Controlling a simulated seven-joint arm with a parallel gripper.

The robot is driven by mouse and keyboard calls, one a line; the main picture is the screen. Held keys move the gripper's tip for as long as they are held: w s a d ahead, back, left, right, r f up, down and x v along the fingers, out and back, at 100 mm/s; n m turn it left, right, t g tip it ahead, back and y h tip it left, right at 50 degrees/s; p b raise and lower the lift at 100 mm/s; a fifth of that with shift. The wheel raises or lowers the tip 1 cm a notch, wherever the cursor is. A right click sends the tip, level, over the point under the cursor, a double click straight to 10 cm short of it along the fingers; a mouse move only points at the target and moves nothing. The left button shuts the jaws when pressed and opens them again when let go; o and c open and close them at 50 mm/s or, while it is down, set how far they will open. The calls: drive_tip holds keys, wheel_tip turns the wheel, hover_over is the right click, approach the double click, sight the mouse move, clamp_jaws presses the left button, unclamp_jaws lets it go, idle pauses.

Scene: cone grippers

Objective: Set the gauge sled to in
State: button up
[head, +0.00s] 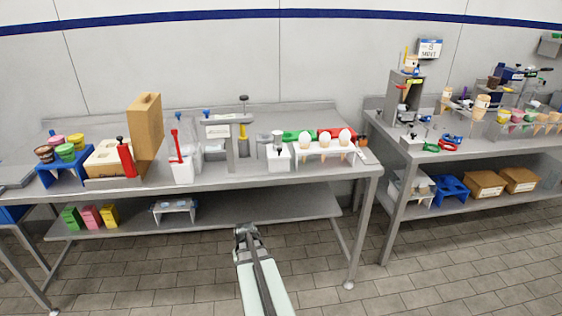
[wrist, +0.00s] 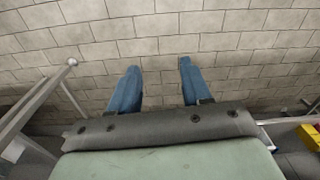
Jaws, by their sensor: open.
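I cannot make out for certain which thing is the gauge sled. A grey gantry-like stand (head: 229,133) with a small label stands at the middle of the left table. Just right of it is a white block with a black knob (head: 278,154). My gripper (head: 246,230) is in front of the left table, around the height of its lower shelf, apart from everything. In the wrist view my gripper (wrist: 158,70) has its two blue fingers spread wide, with nothing between them but floor tiles beyond.
The left table (head: 215,178) also holds a cone rack (head: 322,154), a red-handled white container (head: 183,170), a tall tan box (head: 146,125) and a blue cup rack (head: 66,172). A second table (head: 390,170) stands right, across a gap. The floor in front is clear.

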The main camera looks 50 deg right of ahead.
drive_tip(key=d+r+m+t+h, duration=0.3)
drive_tip(key=d+r, duration=2.3)
drive_tip(key=r, duration=0.2)
wheel_tip(320, 180, up, 21)
drive_tip(key=n+t+y, duration=0.1)
drive_tip(key=n+y, duration=0.2)
drive_tip(key=n, duration=0.8)
hover_over(281, 149)
drive_tip(key=s, duration=0.5)
drive_tip(key=x, duration=1.3)
drive_tip(key=shift+f, duration=0.15)
drive_tip(key=shift+c, duration=0.5)
clamp_jaws()
